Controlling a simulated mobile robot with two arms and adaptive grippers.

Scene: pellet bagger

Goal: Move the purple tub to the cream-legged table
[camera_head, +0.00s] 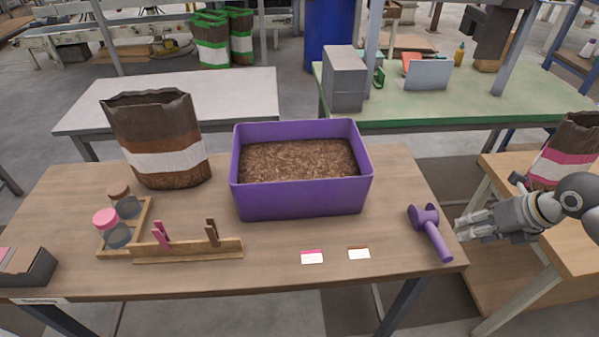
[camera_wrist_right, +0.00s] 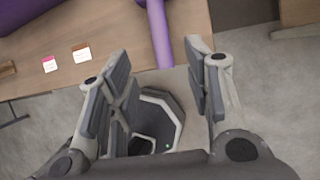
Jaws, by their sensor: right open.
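The purple tub (camera_head: 300,197), filled with brown pellets (camera_head: 298,160), stands upright on the wooden table (camera_head: 240,277) in front of me, right of its middle. A table with cream-coloured legs (camera_head: 508,304) stands at the right edge of the head view. My right gripper (camera_head: 460,228) is open and empty, off the right edge of the wooden table, beside a purple scoop (camera_head: 432,232) and well apart from the tub. In the right wrist view, the open fingers (camera_wrist_right: 160,95) show with the scoop's handle (camera_wrist_right: 157,35) beyond them. My left gripper is not in view.
A brown bag with a white band (camera_head: 160,140) stands left of the tub. A jar rack (camera_head: 125,228), a peg holder (camera_head: 188,249) and two labels (camera_head: 312,257) lie in front. A pink-banded bag (camera_head: 565,150) stands on the cream-legged table. A floor gap separates both tables.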

